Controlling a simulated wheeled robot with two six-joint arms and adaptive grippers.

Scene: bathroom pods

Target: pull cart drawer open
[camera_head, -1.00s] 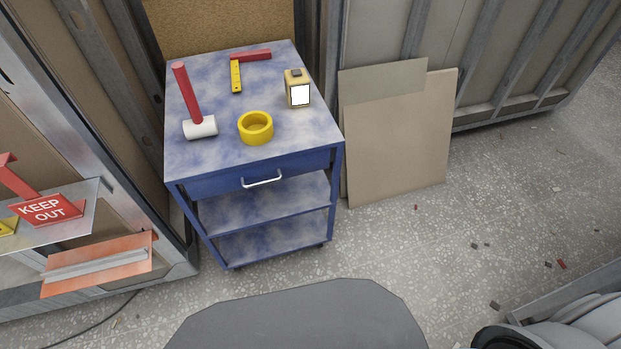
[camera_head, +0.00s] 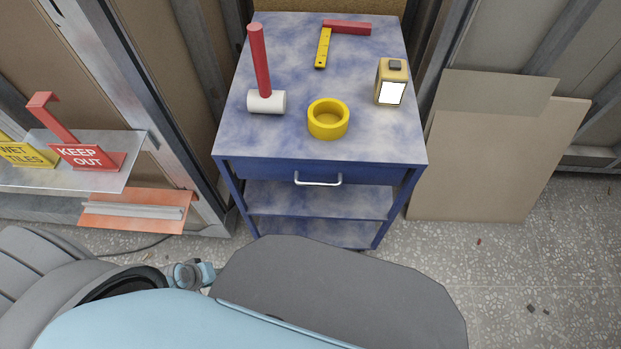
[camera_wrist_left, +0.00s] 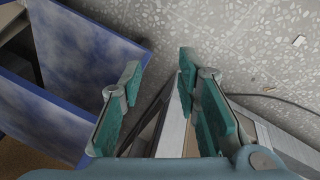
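The blue cart (camera_head: 396,143) stands in front of me with its worn blue-and-white top. Its drawer (camera_head: 270,170) is a blue front just under the top and looks closed. The white bar handle (camera_head: 318,183) is at the middle of the drawer front, with nothing on it. In the left wrist view, my left gripper (camera_wrist_left: 161,75) is open and empty, its teal-padded fingers apart. Blue-edged cart panels (camera_wrist_left: 85,65) lie to the left of the fingers there; the handle does not show. My right gripper is not in view.
On the cart top are a red-handled mallet (camera_head: 261,65), a yellow tape roll (camera_head: 328,119), a square (camera_head: 323,48) and a yellow boxy item (camera_head: 392,82). A sign shelf (camera_head: 105,178) stands left; boards (camera_head: 490,160) lean right. Floor (camera_head: 540,260) at right is mostly clear.

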